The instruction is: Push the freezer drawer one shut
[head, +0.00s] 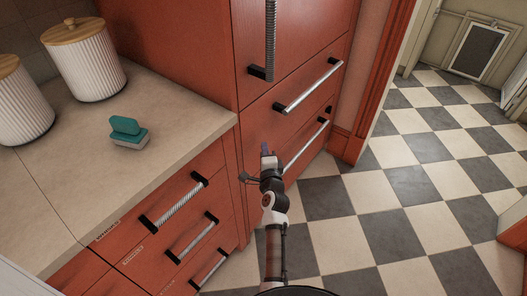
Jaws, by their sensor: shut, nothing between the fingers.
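The tall red freezer cabinet has two drawer fronts low down in the head view. The upper drawer (285,118) has a long silver bar handle (308,86) with black mounts. The lower drawer (318,160) has a similar handle (305,146), partly behind my arm. Which one is drawer one, and whether either stands slightly out, I cannot tell. My gripper (265,149) is shut and empty, in front of the drawer fronts and left of the lower handle. Whether it touches a front is unclear. My arm hides part of the lower front.
A beige counter (185,98) at left holds two ribbed white canisters (88,68) (22,108) with wooden lids and a teal sponge (127,130). Counter drawers with handles (178,201) lie below it. The checkered floor (410,190) at right is clear.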

